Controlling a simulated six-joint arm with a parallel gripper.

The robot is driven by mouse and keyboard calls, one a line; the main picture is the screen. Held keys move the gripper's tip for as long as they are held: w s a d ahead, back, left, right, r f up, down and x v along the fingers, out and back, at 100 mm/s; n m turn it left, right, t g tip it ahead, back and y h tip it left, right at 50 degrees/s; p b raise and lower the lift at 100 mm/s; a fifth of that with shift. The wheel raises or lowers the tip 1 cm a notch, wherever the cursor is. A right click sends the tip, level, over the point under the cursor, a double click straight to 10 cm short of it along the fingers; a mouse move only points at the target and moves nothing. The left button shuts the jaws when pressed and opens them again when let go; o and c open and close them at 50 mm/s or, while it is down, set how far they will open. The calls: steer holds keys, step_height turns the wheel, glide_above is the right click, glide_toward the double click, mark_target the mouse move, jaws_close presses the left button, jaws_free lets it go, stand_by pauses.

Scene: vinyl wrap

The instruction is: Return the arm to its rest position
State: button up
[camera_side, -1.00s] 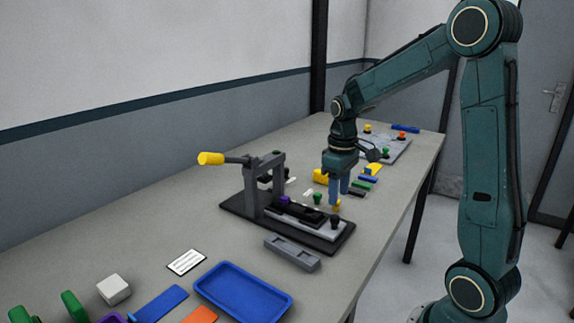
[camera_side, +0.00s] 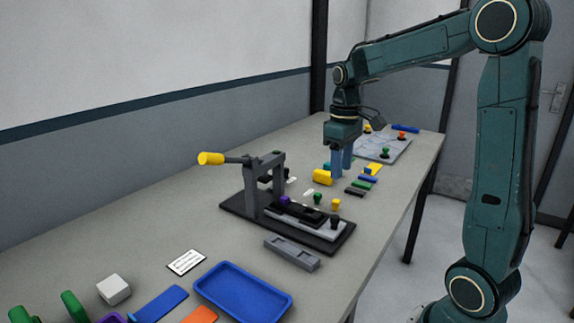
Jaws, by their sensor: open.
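My gripper (camera_side: 342,172) is open and empty, its blue fingers pointing down above the table (camera_side: 215,225). It hangs behind the dark press fixture (camera_side: 250,190) with the yellow handle, near a yellow block (camera_side: 322,177). From this angle I cannot tell how high the fingertips are above the table. A small yellow piece (camera_side: 336,204) and a green knobbed piece (camera_side: 318,198) are by the fixture's right end, apart from the gripper.
A blue tray (camera_side: 243,290), a white card (camera_side: 187,262), a white cube (camera_side: 114,289) and a grey slotted block (camera_side: 292,254) lie toward the front. Several coloured bars (camera_side: 362,183) lie right of the gripper.

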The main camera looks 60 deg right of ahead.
steer(key=s+a+r+t, duration=0.2)
steer(key=s+a+t, duration=0.3)
steer(key=s+a, duration=0.9)
steer(key=shift+s+a+r+t, duration=0.25)
steer(key=shift+s+a+t, duration=0.05)
steer(key=shift+a, duration=0.7)
stand_by(0.8)
